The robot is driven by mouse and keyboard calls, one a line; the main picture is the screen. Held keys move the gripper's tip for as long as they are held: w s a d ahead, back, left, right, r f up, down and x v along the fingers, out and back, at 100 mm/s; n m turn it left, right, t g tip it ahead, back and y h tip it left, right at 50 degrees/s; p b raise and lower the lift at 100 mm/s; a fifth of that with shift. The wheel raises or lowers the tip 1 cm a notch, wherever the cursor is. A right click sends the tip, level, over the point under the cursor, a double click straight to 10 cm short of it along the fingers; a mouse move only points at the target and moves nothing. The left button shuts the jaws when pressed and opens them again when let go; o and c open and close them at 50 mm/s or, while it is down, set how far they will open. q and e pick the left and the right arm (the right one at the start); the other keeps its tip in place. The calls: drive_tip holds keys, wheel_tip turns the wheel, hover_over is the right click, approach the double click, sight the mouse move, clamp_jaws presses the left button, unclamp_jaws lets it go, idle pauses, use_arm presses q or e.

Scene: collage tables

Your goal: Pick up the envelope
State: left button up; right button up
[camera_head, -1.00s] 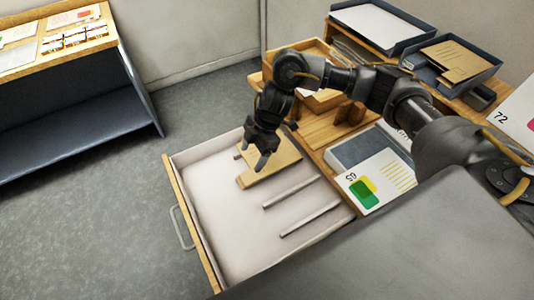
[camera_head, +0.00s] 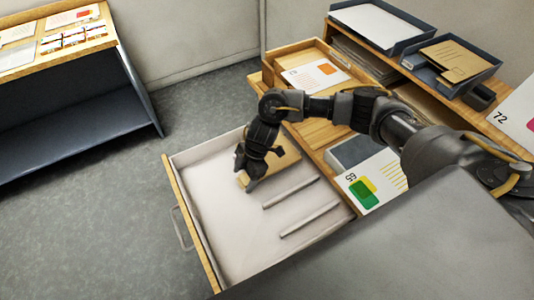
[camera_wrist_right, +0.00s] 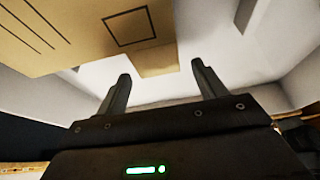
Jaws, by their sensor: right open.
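A tan envelope (camera_head: 283,160) is at the back of the open white drawer (camera_head: 240,235), partly hidden by my right arm. In the right wrist view the envelope (camera_wrist_right: 70,30) fills the upper left, with dark lines and a dark square printed on it. A smaller tan piece (camera_wrist_right: 157,60) shows just beyond its edge. My right gripper (camera_head: 245,178) is low over the drawer at the envelope's left end. In the right wrist view its two fingers (camera_wrist_right: 161,78) are apart with nothing clearly between them. My left gripper is not in view.
Two pale bars (camera_head: 292,192) lie in the drawer. A blue-grey tray (camera_head: 455,65) at the upper right holds another brown envelope. A printed card (camera_head: 318,73) lies in a wooden tray at the back. A low shelf (camera_head: 75,95) stands at the left, with clear floor between.

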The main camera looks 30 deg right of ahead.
drive_tip(key=c, duration=1.1)
drive_tip(key=shift+o, duration=0.2)
drive_tip(key=shift+r, duration=0.1)
drive_tip(key=shift+r, duration=0.5)
wheel_tip(320, 180, up, 2)
drive_tip(key=shift+a+r, duration=0.1)
drive_tip(key=shift+r, duration=0.1)
drive_tip(key=s+a+r+p, duration=0.1)
drive_tip(key=s+a+r, duration=0.7)
drive_tip(key=a+r, duration=0.1)
drive_tip(key=shift+s+a+r, duration=0.25)
drive_tip(key=shift+s+a, duration=0.15)
drive_tip(key=shift+a, duration=0.5)
